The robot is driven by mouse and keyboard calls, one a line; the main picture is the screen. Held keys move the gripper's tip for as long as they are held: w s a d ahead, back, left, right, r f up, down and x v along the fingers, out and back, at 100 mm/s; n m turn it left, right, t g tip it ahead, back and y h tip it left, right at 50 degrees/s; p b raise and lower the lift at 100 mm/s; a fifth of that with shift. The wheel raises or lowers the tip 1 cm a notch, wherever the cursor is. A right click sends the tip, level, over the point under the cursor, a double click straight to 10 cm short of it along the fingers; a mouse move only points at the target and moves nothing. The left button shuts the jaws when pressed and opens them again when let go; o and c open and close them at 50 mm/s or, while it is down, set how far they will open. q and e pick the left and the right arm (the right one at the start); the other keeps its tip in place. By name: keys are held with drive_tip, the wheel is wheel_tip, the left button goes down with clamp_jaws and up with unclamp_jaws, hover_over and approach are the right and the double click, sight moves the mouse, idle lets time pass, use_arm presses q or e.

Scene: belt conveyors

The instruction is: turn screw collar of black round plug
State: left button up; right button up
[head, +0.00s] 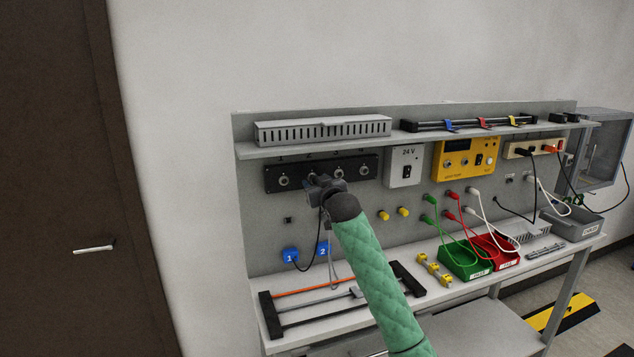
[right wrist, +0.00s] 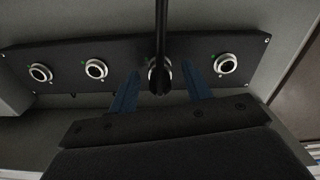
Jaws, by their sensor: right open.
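The black round plug (right wrist: 157,82) sits at a round socket, second from the right in the right wrist view. Its black cable (right wrist: 161,25) runs up from it in that view. My right gripper (right wrist: 162,76) is open, with one blue finger on each side of the plug and visible gaps between. In the head view my right gripper (head: 322,186) is at the socket panel (head: 270,179), second socket from the left, and hides the plug. The screw collar is mostly hidden behind plug and cable. My left gripper is not in view.
Other metal-ringed sockets (right wrist: 227,64) flank the plug closely. A shelf (head: 410,138) juts out above the panel.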

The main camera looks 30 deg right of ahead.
drive_tip(key=c, duration=1)
